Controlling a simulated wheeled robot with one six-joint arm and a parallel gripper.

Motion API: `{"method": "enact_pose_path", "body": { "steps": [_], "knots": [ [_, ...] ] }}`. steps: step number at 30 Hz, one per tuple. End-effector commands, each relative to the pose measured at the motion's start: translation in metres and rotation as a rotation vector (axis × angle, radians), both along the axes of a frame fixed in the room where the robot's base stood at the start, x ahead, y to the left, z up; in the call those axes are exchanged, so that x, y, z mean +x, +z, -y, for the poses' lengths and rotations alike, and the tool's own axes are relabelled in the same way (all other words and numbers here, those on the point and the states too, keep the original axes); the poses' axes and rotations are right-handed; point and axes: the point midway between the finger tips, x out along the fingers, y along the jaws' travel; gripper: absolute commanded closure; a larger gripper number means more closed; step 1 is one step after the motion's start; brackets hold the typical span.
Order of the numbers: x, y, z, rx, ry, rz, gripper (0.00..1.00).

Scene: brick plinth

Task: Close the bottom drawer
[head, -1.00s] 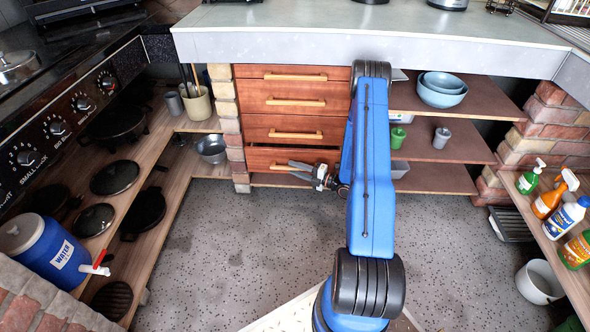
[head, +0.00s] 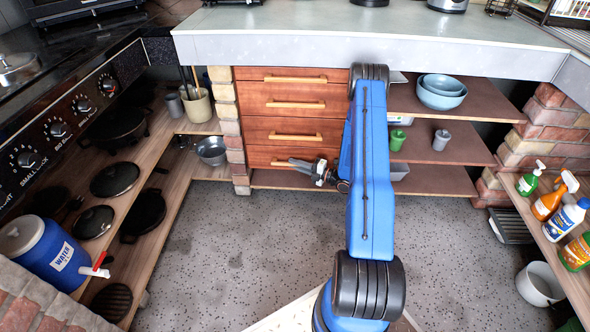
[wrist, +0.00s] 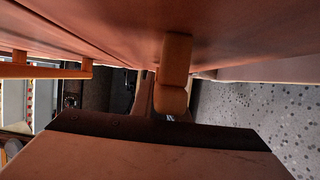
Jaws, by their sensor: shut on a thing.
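The bottom drawer (head: 262,155) is the lowest of the reddish-brown drawers under the counter. Its front looks flush with the drawers above, with no open gap showing. My gripper (head: 296,163) is at this drawer's front, shut on its pale wooden handle (head: 278,163), whose left end shows beside the fingers. The fingers cover part of the handle in the head view.
Three closed drawers with handles are above. Open shelves right of the drawers hold blue bowls (head: 442,92) and cups. A brick pillar (head: 232,130) stands at the left. The speckled floor (head: 240,250) in front is clear.

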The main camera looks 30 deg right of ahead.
Motion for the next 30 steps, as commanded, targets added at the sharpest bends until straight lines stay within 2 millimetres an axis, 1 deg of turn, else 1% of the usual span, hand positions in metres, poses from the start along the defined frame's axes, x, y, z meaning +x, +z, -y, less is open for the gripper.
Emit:
{"method": "enact_pose_path", "body": {
  "steps": [1, 6, 7, 9, 20, 23, 25, 30],
  "knots": [
    [0.003, 0.0, 0.003, -0.003, -0.005, 0.002, 1.0],
    [0.004, 0.001, 0.004, -0.005, -0.008, 0.003, 1.0],
    [0.004, 0.001, 0.004, -0.005, -0.008, 0.003, 0.81],
    [0.004, 0.001, 0.004, -0.004, -0.008, 0.003, 0.67],
    [0.0, 0.001, 0.005, -0.003, -0.006, 0.002, 0.67],
    [-0.007, 0.001, 0.01, -0.003, -0.006, 0.002, 0.67],
    [-0.016, 0.0, 0.016, -0.002, -0.008, 0.001, 0.67],
    [-0.043, 0.0, 0.033, -0.003, -0.008, 0.002, 0.67]
  ]
}}
